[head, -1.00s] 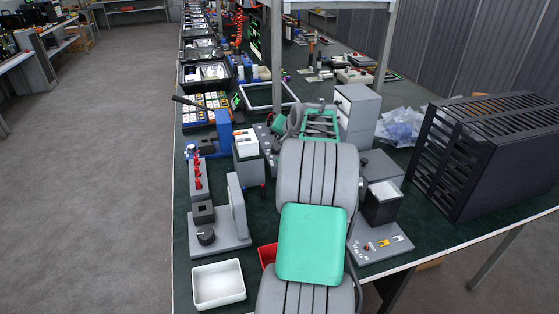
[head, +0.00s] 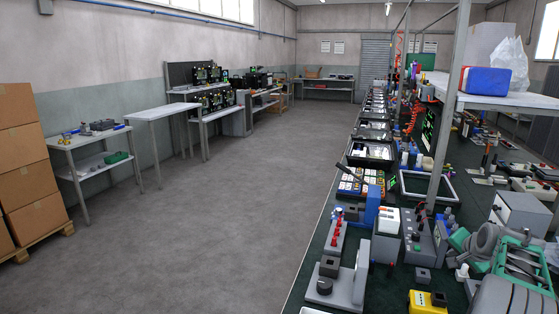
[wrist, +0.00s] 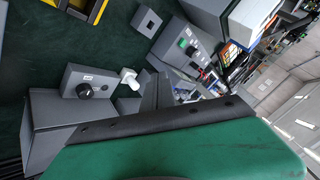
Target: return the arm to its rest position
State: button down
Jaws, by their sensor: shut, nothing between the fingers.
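My arm shows at the lower right edge of the head view, folded over the bench, with grey links and a green frame. My gripper (head: 462,240) is at its left end, small and partly hidden by the wrist. It is shut with nothing held and appears to be above the bench top. In the wrist view, a large green surface with a dark edge, seemingly part of my own arm, fills the bottom. The fingertips cannot be made out there.
Near the arm stand a grey cabinet (head: 520,212), a control box with a green button (head: 417,240), a yellow box (head: 428,303) and a small white piece (head: 462,272). A shelf post (head: 449,110) rises behind. The floor (head: 190,240) to the left is clear.

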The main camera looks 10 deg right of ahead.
jog(key=s+a+r+n+g+y+p, duration=0.1)
jog(key=s+a+r+n+y+p, duration=0.2)
jog(key=a, duration=1.3)
jog(key=s+a+r+n+g+p, duration=0.1)
jog(key=a+r+n+p, duration=0.3)
jog(key=a, duration=1.2)
jog(key=s+a+f+n+g+p, duration=0.2)
jog(key=s+a+n, duration=0.4)
jog(key=s+a, duration=0.9)
jog(key=shift+s+n+g+y, duration=0.4)
jog(key=shift+s+g, duration=0.2)
jog(key=shift+s, duration=0.15)
